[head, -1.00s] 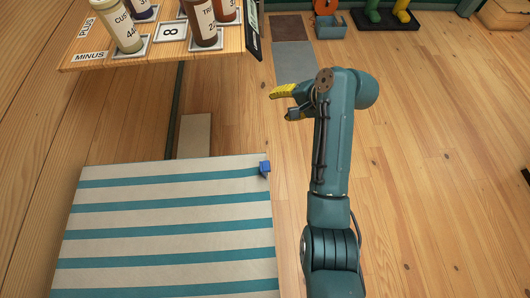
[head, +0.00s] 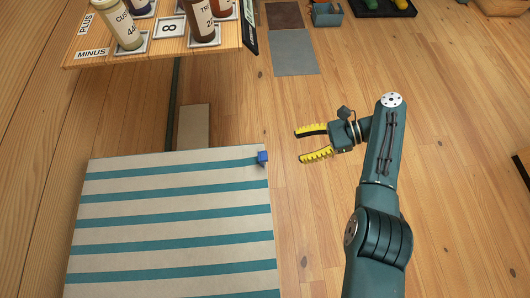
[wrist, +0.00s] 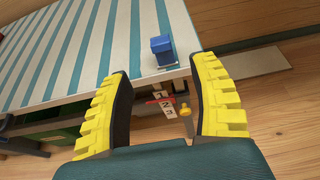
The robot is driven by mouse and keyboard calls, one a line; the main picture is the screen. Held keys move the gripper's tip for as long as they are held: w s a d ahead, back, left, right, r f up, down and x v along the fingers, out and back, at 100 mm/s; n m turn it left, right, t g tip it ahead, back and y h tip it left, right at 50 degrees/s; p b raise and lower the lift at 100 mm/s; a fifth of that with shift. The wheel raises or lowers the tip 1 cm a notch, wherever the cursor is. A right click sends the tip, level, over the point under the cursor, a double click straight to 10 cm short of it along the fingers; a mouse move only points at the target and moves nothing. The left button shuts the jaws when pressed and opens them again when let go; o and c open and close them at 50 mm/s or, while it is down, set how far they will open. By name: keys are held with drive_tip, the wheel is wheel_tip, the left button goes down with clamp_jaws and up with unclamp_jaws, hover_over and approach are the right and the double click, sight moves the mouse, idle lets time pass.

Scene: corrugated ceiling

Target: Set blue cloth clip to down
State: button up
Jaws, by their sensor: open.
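The blue cloth clip (head: 262,157) sits on the right edge of the striped cloth, near its far right corner. In the wrist view the clip (wrist: 162,48) stands at the table edge, ahead of and between my two yellow fingers. The striped cloth (head: 170,205), beige with teal stripes, covers the table top. My gripper (head: 308,144) is open and empty, to the right of the clip and apart from it, with its fingers pointing left. In the wrist view my gripper (wrist: 165,105) also shows its fingers spread wide.
A shelf with bottles (head: 204,22) and labels stands at the far left. Under the cloth table's edge are a yellow knob (wrist: 184,110) and a red part (wrist: 158,99).

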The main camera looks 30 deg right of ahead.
sight(265, 155)
drive_tip(key=b+x, duration=1.1)
drive_tip(key=shift+a+f, duration=0.1)
drive_tip(key=shift+a, duration=0.05)
drive_tip(key=shift+c, duration=0.3)
clamp_jaws()
